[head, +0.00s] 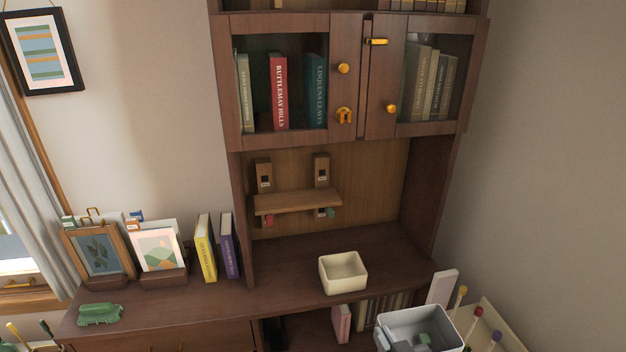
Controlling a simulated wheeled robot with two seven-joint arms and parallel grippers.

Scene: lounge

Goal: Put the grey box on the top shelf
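A grey box (404,321), open at the top, shows at the bottom edge right of centre, in front of the cabinet and cut off by the frame. My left gripper is not in view. The tall brown cabinet (240,190) has a shelf with books at the very top edge, a glass-doored section with books below it, and a small wooden shelf (298,202) in its open niche.
A cream square bin (343,272) stands on the cabinet's counter (285,285). A yellow book (205,248), a purple book (229,246), picture frames (98,255) and a green object (100,314) are at left. Books fill a lower shelf. A pale tray with colourful-topped sticks is at bottom right.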

